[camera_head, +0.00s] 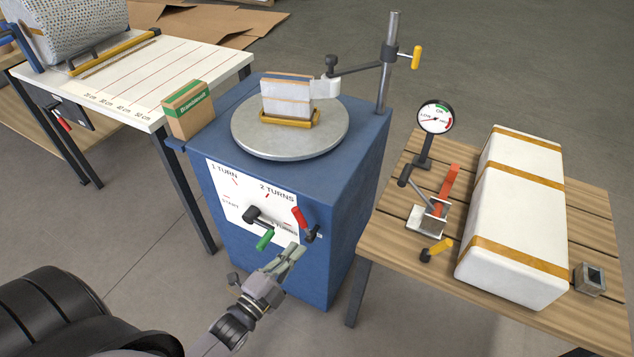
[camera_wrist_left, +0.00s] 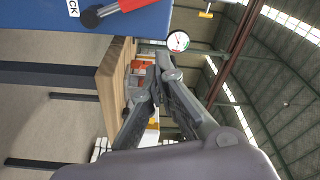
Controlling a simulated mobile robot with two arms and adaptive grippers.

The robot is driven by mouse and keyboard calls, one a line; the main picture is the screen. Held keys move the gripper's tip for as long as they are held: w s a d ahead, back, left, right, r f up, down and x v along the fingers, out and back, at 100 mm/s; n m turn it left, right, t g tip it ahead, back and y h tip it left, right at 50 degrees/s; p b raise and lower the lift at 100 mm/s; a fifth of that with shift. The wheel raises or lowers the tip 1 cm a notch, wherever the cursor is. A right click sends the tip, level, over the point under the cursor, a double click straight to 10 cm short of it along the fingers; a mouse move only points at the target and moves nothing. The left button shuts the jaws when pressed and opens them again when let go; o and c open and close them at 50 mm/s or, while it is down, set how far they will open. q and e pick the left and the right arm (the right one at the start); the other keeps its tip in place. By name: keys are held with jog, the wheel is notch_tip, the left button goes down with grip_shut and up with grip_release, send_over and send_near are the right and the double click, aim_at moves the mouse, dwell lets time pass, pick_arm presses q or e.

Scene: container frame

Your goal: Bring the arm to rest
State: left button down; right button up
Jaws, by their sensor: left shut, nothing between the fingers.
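My left gripper (camera_head: 290,254) is shut and empty in front of the blue cabinet (camera_head: 345,215), just below and right of the green-handled crank (camera_head: 265,239). It looks apart from the crank, though the gap is hard to judge. In the left wrist view the closed fingers (camera_wrist_left: 160,65) point past the cabinet's edge toward the wooden table. A red-handled lever (camera_head: 300,218) sits on the cabinet front beside the crank; a red handle also shows at the top of the wrist view (camera_wrist_left: 135,4). My right gripper is not in view.
A round turntable (camera_head: 245,140) on the cabinet carries a white block (camera_head: 286,98) in a yellow tray. A wooden table (camera_head: 400,245) at right holds a dial gauge (camera_head: 435,118), a clamp and a long white package (camera_head: 515,215). A white table (camera_head: 140,100) stands at left.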

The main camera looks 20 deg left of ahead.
pick_arm(q)
jog(key=s+f+n+g+y, duration=0.1)
jog(key=s+f+n+g, duration=0.4)
jog(key=f, duration=0.9)
jog(key=s+f+n+g+y, duration=0.1)
jog(key=s+f+n+g, duration=0.25)
jog(key=s+f, duration=0.65)
jog(key=s+f+n+g+y, duration=0.1)
jog(key=s+f+n+g, duration=0.4)
jog(key=s+f+g, duration=0.4)
jog(key=s+f, duration=0.7)
jog(key=s, duration=0.3)
jog(key=shift+s+d+p, duration=0.25)
jog(key=shift+d+p, duration=0.05)
jog(key=shift+p, duration=0.05)
